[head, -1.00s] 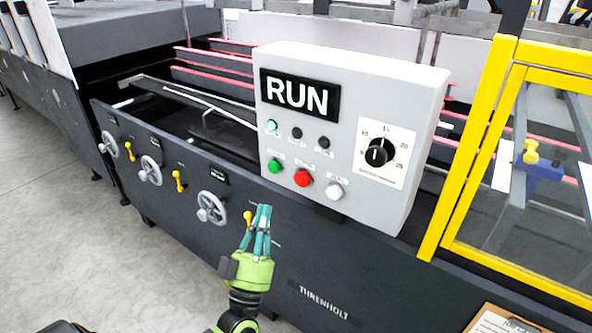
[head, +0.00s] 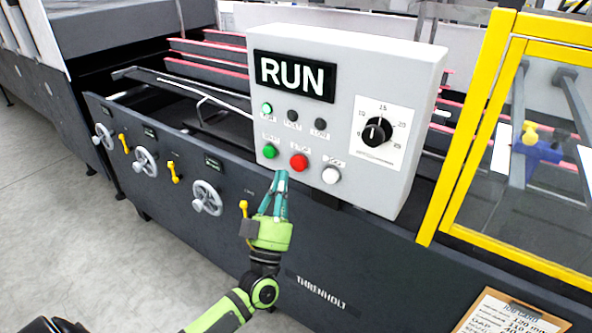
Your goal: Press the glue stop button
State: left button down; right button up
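The grey control box (head: 342,110) stands on the machine with a RUN display (head: 294,75). Below it is a row of three buttons: green (head: 269,151), red (head: 299,162) labelled STOP, and white (head: 331,175). A green indicator lamp (head: 266,109) is lit above the green button. My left gripper (head: 282,176) is green with teal fingers, pointing up just below the green and red buttons. Its fingertips look close together and hold nothing visible. I cannot tell whether they touch the panel. My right gripper is not in view.
A black dial (head: 377,131) with a number scale is on the box's right. Handwheels (head: 207,198) and yellow levers (head: 173,172) line the machine's front. A yellow-framed guard (head: 470,150) stands at right, with a clipboard (head: 511,315) below. Grey floor is open at left.

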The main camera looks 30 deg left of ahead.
aim_at(294, 159)
pick_arm(q)
jog(key=shift+w+d, duration=0.1)
jog(key=shift+w, duration=0.8)
dwell(0.7)
jog(key=shift+w, duration=0.1)
jog(key=shift+w, duration=0.3)
jog(key=shift+w+b, duration=0.35)
jog(key=shift+w, duration=0.15)
dwell(0.7)
jog(key=shift+s+r, duration=0.1)
jog(key=shift+s+p, duration=0.55)
jog(key=shift+s, duration=0.3)
